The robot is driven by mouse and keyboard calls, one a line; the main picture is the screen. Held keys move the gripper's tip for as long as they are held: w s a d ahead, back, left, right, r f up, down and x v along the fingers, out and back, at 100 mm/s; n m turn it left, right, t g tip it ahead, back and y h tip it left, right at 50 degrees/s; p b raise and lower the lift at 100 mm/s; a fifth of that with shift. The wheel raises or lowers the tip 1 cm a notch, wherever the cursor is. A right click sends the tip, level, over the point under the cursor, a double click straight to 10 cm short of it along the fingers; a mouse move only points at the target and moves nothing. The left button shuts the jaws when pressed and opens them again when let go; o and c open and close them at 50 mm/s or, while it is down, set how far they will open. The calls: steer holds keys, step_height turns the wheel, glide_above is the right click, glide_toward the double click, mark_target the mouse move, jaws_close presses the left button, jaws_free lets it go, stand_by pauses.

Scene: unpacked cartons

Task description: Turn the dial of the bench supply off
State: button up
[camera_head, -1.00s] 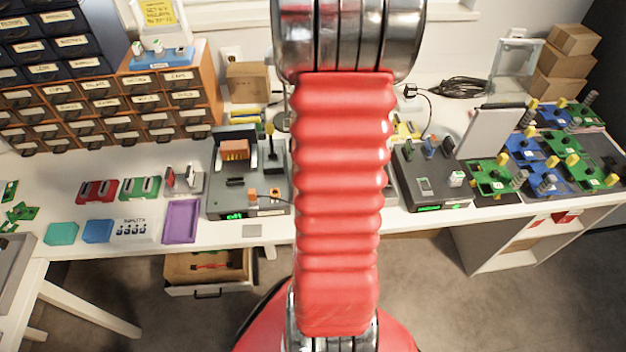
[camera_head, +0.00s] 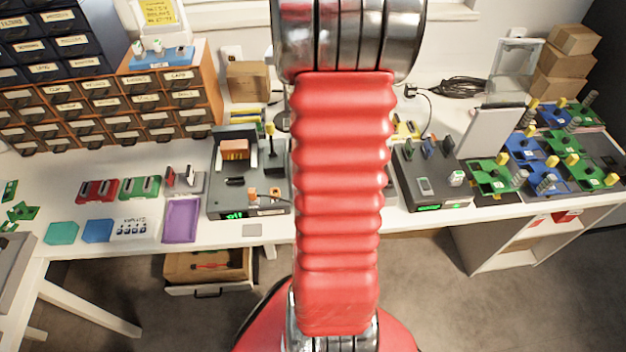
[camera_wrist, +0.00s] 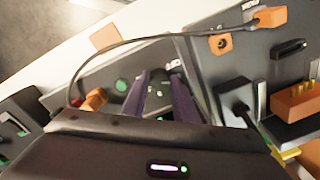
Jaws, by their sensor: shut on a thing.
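The bench supply (camera_wrist: 112,76) appears in the wrist view as a grey unit with a green light on its face. An orange plug (camera_wrist: 96,101) with a dark cable sits at its left end. My gripper (camera_wrist: 161,76) reaches onto this face with its two dark purple fingers. The fingers are close together and shut on a small dark part, which I take as the dial. The dial is mostly hidden between the fingers, so its pointing direction cannot be read. In the head view my red arm covers the gripper and most of the supply.
A grey unit with an orange block (camera_head: 235,149) stands left of my arm, another grey unit (camera_head: 428,172) right of it. The cable runs across to an orange plug (camera_wrist: 270,17). A purple tray (camera_head: 181,221) and green and blue boards (camera_head: 545,160) lie further out.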

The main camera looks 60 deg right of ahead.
steer(key=shift+d+n, duration=0.15)
steer(key=shift+n, duration=0.15)
steer(key=n, duration=0.3)
steer(key=shift+d, duration=0.1)
steer(key=n, duration=0.5)
steer(key=shift+w, duration=0.15)
steer(key=shift+r, duration=0.1)
steer(key=o, duration=0.6)
steer(key=shift+d, duration=0.1)
steer(key=o, duration=0.4)
steer(key=shift+o, duration=0.2)
step_height(320, 180, up, 14)
steer(key=shift+s+f, duration=0.2)
steer(key=shift+s, duration=0.05)
